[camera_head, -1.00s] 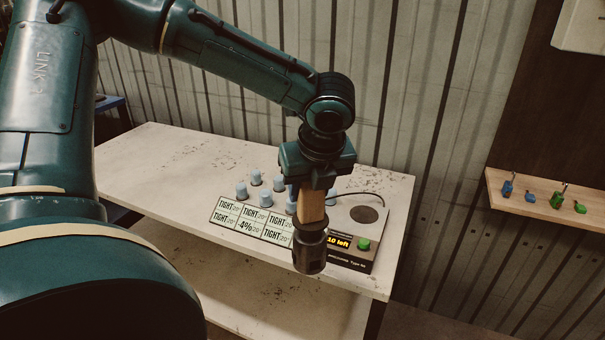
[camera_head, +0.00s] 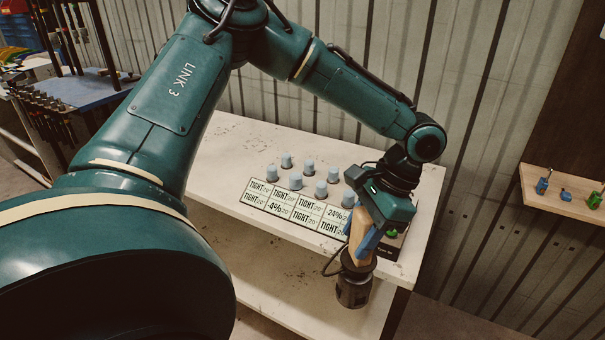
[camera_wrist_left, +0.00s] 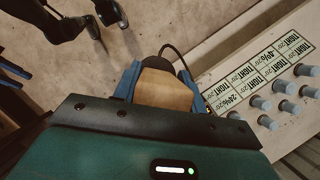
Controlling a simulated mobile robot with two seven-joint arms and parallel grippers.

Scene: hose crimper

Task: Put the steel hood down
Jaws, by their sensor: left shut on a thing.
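The steel hood (camera_head: 353,288) is a dark cylinder hanging under a wooden grip (camera_head: 358,243). My left gripper (camera_head: 362,246) is shut on this grip, with its blue fingers on either side. In the head view the hood appears in front of the bench's front edge, near its right end, and apart from the top. The left wrist view shows the wooden grip (camera_wrist_left: 165,92) between the two fingers (camera_wrist_left: 160,90), with a dark part of the hood (camera_wrist_left: 157,63) beyond it. A thin dark cable loops beside it. My right gripper is not in view.
A white bench (camera_head: 235,150) carries a panel of labels (camera_head: 295,207) and several pale blue knobs (camera_head: 307,167). A green button (camera_head: 391,233) shows behind the gripper. The bench's left part is clear. A wooden shelf (camera_head: 565,200) with small fittings is at right.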

